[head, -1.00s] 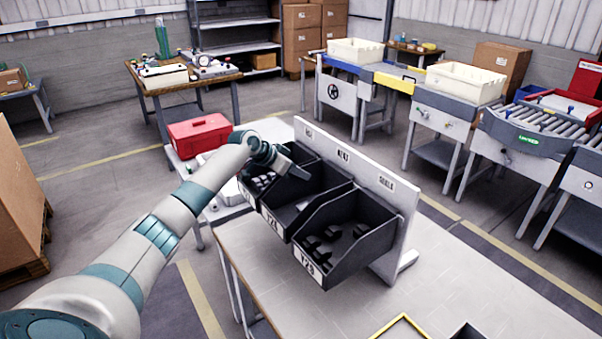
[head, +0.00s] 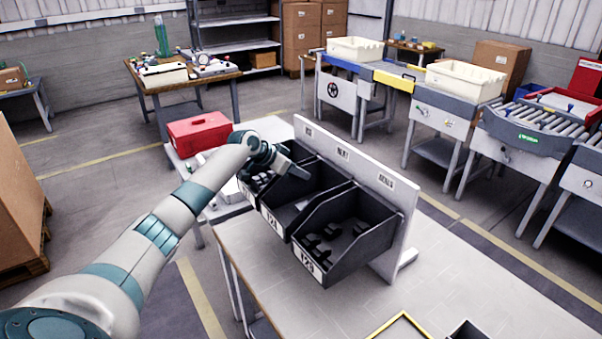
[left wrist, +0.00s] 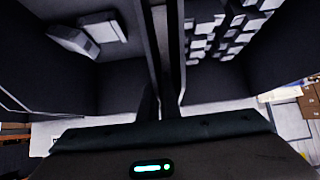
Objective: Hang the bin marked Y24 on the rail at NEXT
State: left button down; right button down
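Three dark grey bins stand side by side against a white upright board (head: 345,165) with labels along its top. The middle bin (head: 318,200), whose front label seems to read Y24, is below the middle label (head: 343,153), which seems to read NEXT. Its hook on the rail is hidden. My left gripper (head: 297,170) is over the side walls between the left bin (head: 258,182) and the middle bin. In the left wrist view, dark fingers (left wrist: 160,103) reach down at these walls (left wrist: 157,45); their grip is unclear. My right gripper is out of view.
The right bin (head: 345,232) holds several dark pieces. The white table (head: 450,255) is clear to its right, apart from a yellow-edged frame (head: 402,320) and a dark box (head: 466,332) at the front. A red toolbox (head: 199,131) stands behind my left arm.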

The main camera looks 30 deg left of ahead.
pick_arm(q)
jog(key=c, duration=1.9)
grip_release()
jog(key=shift+s, duration=0.1)
jog(key=b+v, duration=0.6)
jog(key=v, duration=1.1)
jog(key=shift+s+r, duration=0.1)
jog(key=shift+r, duration=0.05)
